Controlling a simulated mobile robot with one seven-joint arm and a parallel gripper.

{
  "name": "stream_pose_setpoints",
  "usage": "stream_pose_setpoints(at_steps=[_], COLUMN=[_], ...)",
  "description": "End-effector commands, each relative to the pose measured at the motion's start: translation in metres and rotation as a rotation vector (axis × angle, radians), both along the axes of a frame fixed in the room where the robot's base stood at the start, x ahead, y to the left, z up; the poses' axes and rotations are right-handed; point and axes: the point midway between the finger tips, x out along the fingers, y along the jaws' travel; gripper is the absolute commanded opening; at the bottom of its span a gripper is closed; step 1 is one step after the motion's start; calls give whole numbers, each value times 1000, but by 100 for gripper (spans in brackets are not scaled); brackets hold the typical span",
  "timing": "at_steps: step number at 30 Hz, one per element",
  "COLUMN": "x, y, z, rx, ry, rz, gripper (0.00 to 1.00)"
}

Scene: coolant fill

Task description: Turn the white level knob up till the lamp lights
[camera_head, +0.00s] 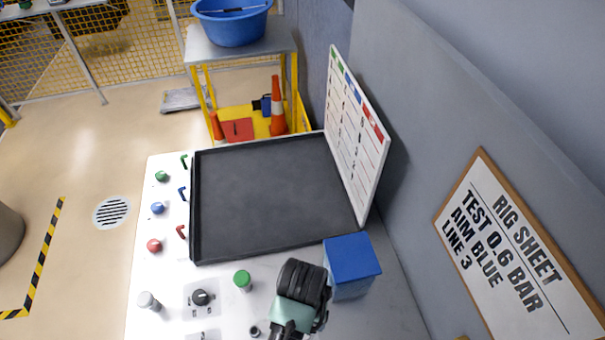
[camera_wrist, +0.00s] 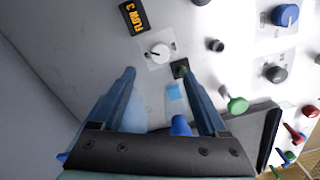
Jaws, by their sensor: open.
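The white knob (camera_wrist: 158,52) sits on a light plate on the panel in the wrist view, with a small dark mark at its edge. My gripper (camera_wrist: 157,72) is open, its two blue-grey fingers pointing toward the panel on either side of and short of the knob in the picture. I cannot tell how close the tips are to it. A small dark green square (camera_wrist: 180,68) shows at the right fingertip; I cannot tell whether it is a lamp or is lit. In the head view my arm covers part of the panel, and the white knob cannot be made out.
A black knob (camera_head: 200,298), a green-capped post (camera_head: 242,280) and a blue box (camera_head: 351,262) stand near my arm. A black tray (camera_head: 270,190) and an upright chart board (camera_head: 355,130) lie beyond.

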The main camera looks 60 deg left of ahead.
Motion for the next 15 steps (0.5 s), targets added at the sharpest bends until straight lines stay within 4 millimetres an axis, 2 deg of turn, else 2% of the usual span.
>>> stream_pose_setpoints(at_steps=[3,6,15], x=[1,1,0], y=[0,0,0], z=[18,28,34], rx=[1,1,0], ry=[-3,-1,0], rz=[0,0,0], gripper=[76,76,76])
